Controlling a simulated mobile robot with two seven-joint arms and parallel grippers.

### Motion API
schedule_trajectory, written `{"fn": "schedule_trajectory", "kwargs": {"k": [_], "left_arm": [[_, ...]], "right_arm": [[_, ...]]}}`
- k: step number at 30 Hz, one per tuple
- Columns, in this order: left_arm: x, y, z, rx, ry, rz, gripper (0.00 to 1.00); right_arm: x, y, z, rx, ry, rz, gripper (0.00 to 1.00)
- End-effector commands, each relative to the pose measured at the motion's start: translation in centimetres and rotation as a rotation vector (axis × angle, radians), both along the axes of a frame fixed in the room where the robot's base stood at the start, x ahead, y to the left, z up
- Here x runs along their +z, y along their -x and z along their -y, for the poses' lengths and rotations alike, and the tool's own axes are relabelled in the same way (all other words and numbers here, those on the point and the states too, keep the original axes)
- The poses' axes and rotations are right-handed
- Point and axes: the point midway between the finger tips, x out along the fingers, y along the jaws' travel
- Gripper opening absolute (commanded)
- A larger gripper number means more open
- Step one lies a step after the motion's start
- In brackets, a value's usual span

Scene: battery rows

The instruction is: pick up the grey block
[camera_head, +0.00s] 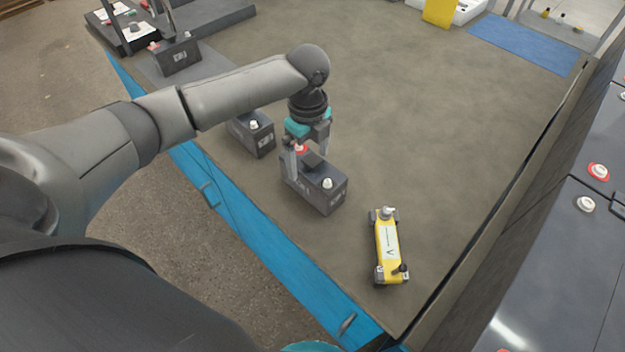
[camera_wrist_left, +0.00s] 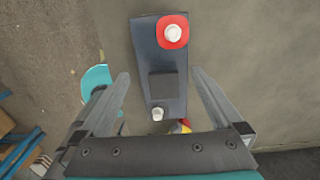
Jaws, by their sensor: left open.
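A dark grey battery-like block (camera_head: 326,190) stands on the grey-brown table top, near its blue front edge. It has a white terminal at one end and a red-ringed one at the other. My left gripper (camera_head: 307,158) points down over this block, its fingers apart near the red-ringed end. In the left wrist view the block (camera_wrist_left: 158,55) lies between the two open fingers of the left gripper (camera_wrist_left: 160,77), with a gap visible on each side. Whether the fingers reach below its top is unclear. My right gripper is not in view.
A second grey block (camera_head: 262,141) stands close behind to the left, and another (camera_head: 177,56) is farther back. A yellow device (camera_head: 387,248) lies to the right. A blue mat (camera_head: 525,43) is at the far right. The table's middle is clear.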

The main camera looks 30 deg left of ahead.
Motion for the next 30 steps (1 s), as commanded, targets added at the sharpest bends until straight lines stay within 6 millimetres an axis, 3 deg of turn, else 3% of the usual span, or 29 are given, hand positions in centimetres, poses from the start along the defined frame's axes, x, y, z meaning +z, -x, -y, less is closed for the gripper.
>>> {"fn": "schedule_trajectory", "kwargs": {"k": [3,14,21,28,30], "left_arm": [[-2.1,0.0,0.1,0.0,0.001,0.0,1.0],[-4.6,-0.1,0.4,-0.001,0.0,0.0,1.0],[-8.1,-0.2,0.8,0.001,-0.001,0.0,1.0],[-8.2,-0.2,0.8,0.0,0.0,0.002,1.0],[-8.2,-0.2,0.8,0.0,0.0,0.002,0.94]], "right_arm": [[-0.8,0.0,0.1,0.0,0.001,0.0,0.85],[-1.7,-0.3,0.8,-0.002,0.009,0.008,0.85],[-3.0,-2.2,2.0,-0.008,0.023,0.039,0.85],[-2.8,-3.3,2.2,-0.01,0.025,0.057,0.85],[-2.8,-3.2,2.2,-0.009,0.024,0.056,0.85]]}}
